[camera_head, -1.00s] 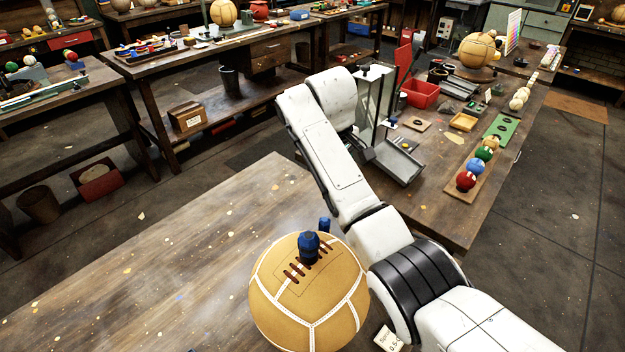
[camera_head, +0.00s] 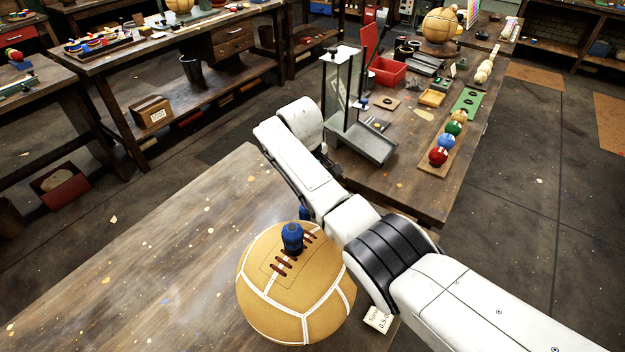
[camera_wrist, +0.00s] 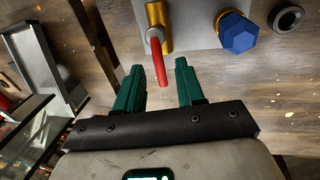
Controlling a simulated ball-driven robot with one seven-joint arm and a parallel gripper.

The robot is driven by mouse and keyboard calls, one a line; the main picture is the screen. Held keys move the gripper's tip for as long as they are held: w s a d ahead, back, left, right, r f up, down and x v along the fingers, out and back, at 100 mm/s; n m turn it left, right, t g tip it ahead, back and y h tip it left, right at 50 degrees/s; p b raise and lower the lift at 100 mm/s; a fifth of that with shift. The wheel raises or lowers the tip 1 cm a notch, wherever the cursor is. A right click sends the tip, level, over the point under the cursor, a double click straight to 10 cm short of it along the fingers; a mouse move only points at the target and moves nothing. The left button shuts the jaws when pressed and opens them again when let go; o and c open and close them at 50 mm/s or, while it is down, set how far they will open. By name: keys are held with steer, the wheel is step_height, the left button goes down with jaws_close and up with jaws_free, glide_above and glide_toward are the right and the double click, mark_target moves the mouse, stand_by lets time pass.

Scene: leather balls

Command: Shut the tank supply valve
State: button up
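In the wrist view a brass valve body (camera_wrist: 155,15) with a red lever (camera_wrist: 159,66) is mounted on a grey plate (camera_wrist: 190,30). The lever points toward my gripper (camera_wrist: 160,75), and its end appears between the two green fingertips. The fingers are apart, with a gap on both sides of the lever; whether the lever lies at fingertip depth I cannot tell. A blue hexagonal knob (camera_wrist: 238,34) sits right of the valve. No label names the tank supply valve.
A second bench (camera_head: 410,195) at right bears a tall stand (camera_head: 345,95), a red bin (camera_head: 387,71) and coloured balls (camera_head: 438,157). A dark ring (camera_wrist: 287,18) lies beside the plate.

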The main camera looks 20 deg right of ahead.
steer(key=shift+f, duration=0.2)
jaws_close()
stand_by(0.3)
